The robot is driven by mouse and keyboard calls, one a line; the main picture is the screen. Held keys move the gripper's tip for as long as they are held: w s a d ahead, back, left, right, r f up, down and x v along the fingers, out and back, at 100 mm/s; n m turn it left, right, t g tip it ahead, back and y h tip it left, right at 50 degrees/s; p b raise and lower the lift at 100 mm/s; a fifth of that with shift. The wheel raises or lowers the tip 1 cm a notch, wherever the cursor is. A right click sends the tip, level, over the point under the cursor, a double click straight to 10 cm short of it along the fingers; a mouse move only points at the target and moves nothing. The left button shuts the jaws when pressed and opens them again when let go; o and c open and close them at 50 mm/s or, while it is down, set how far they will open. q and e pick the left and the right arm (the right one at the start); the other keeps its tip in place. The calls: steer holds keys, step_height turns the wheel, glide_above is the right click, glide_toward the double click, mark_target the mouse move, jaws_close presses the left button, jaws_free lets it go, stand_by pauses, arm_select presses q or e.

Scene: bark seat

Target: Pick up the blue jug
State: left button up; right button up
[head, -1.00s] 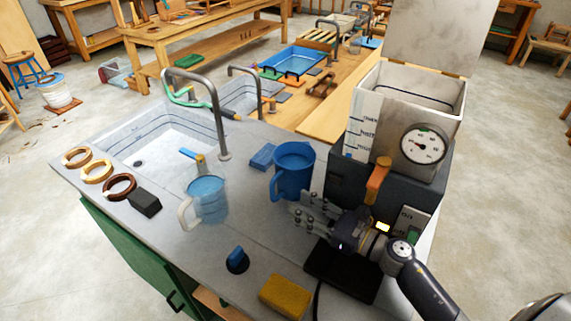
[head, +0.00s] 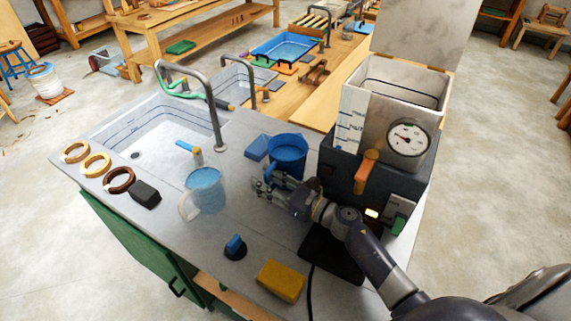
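The blue jug (head: 287,148) stands upright on the grey counter, left of the white tank. My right gripper (head: 263,181) is at the near left side of the jug, in front of its lower part. Its fingers look spread. They hide the jug's handle side, and I cannot tell whether the handle is between them or whether they touch it. My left gripper is not in view.
A see-through jug with bluish contents (head: 207,190) stands left of the gripper. A blue block (head: 257,148) lies beside the blue jug. The tank with a dial (head: 408,139) rises at right. A yellow sponge (head: 281,281) and a blue-topped knob (head: 235,247) are nearer.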

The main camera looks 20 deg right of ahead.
mark_target(266, 174)
steer(key=shift+c, duration=0.6)
jaws_close()
steer(key=shift+r, duration=1.2)
steer(key=shift+s+a+r, duration=0.15)
steer(key=shift+r, duration=0.2)
steer(key=shift+s+a+r, duration=0.1)
steer(key=shift+r, duration=0.25)
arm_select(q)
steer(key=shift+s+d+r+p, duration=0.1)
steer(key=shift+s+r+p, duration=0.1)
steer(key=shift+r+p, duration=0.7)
arm_select(e)
steer(key=shift+s+a+r, duration=0.25)
steer(key=shift+s+a, duration=1.5)
steer(key=shift+a, duration=0.1)
steer(key=shift+s+a+r, duration=0.25)
steer(key=shift+s+a, duration=1.55)
steer(key=shift+s+a+r, duration=0.25)
steer(key=shift+s+a, duration=1.5)
steer(key=shift+a, duration=0.1)
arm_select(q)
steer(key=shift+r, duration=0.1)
arm_select(e)
steer(key=shift+r, duration=0.1)
